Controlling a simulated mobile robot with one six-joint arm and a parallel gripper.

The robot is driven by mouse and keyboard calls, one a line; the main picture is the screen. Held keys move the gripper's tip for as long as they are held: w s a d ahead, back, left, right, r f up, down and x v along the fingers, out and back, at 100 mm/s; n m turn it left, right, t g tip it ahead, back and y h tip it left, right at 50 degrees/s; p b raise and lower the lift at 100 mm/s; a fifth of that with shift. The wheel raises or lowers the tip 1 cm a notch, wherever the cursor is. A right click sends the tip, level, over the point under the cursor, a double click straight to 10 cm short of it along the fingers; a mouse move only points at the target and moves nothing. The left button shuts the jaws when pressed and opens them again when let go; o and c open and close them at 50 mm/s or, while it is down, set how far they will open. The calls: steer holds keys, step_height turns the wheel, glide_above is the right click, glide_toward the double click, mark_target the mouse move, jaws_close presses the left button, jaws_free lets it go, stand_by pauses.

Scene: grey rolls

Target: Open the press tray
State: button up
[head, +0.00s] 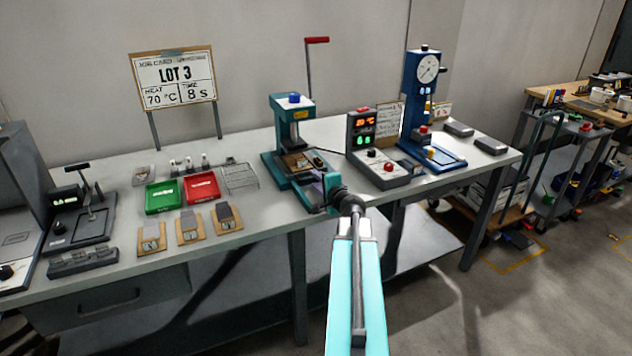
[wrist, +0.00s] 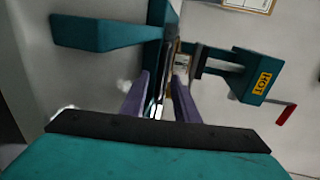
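The teal heat press (head: 291,108) stands on the bench, with a blue knob on top. Its tray (head: 297,163), brown with a dark piece on it, sits low in the press; my gripper partly hides its front. My gripper (head: 322,182) is at the front of the press in the head view. In the wrist view, the two purple fingers of my gripper (wrist: 161,77) are apart, with a narrow strip of the press and tray edge between them. I cannot tell whether they touch it. The press head (wrist: 250,75) with its HOT label is at the right.
A control box (head: 378,150) with red and green displays and a blue dial press (head: 422,105) stand to the right. Green (head: 163,196) and red (head: 201,187) trays and a wire rack (head: 240,177) lie left. A red-handled lever (head: 316,41) rises behind the press.

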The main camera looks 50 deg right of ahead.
stand_by(0.3)
jaws_close()
